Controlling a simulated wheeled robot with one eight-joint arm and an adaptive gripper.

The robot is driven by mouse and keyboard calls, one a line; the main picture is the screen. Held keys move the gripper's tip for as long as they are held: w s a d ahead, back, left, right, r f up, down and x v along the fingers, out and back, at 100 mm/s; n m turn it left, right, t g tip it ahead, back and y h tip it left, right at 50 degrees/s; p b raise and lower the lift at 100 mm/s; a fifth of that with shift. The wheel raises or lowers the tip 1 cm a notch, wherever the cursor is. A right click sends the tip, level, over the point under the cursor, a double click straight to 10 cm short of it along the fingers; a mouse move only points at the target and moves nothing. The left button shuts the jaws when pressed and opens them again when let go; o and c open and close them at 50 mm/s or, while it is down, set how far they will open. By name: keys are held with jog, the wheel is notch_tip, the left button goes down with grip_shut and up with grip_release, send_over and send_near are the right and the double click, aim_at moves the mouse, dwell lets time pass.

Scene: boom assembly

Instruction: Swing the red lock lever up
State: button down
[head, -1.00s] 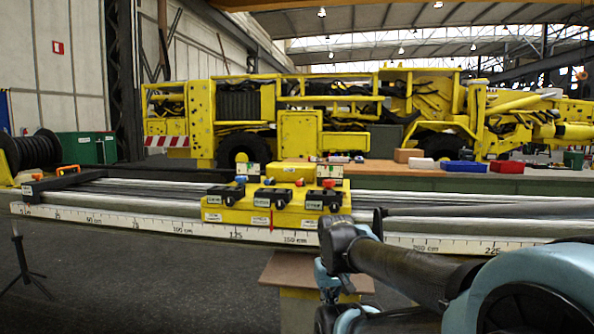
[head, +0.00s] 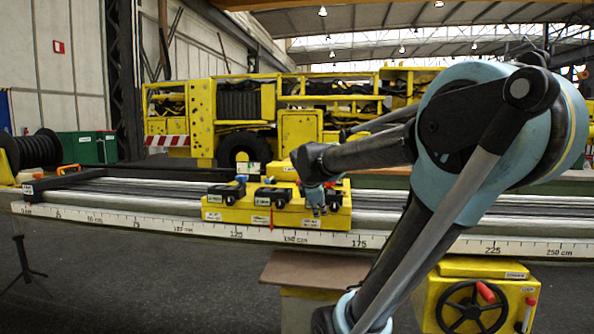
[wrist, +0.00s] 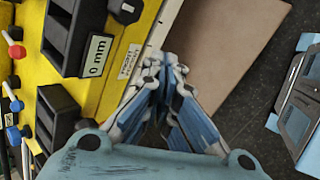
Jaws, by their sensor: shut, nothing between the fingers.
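A yellow box (head: 455,269) with a black handwheel (head: 468,311) stands at the lower right of the head view. A small red-tipped upright lever (head: 530,302) sits at its right side; it appears to be the red lock lever. A red knob (head: 485,291) sits on the wheel's rim. My gripper (head: 318,207) is in front of the yellow block's right end, well left of and above that box. In the wrist view my gripper (wrist: 163,70) is shut and empty beside the block's edge. The lever is not in the wrist view.
The yellow block (head: 240,215) carries black housings and coloured knobs, including a red one (wrist: 16,51). A long scale rail (head: 110,223) runs across in front. A brown board (head: 315,270) lies below my gripper.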

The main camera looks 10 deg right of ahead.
jog(key=w+a+r+n+t, duration=0.2)
jog(key=w+a+r+n, duration=0.2)
jog(key=w+r+n, duration=0.55)
jog(key=w+a+r+n+t, duration=0.2)
jog(key=w+a+r+n, duration=0.3)
jog(key=w, duration=0.7)
send_over(297, 182)
jog(key=shift+n+h, duration=0.25)
jog(key=shift+h, duration=0.15)
jog(key=shift+w+d+f, duration=0.1)
jog(key=shift+f, duration=2.2)
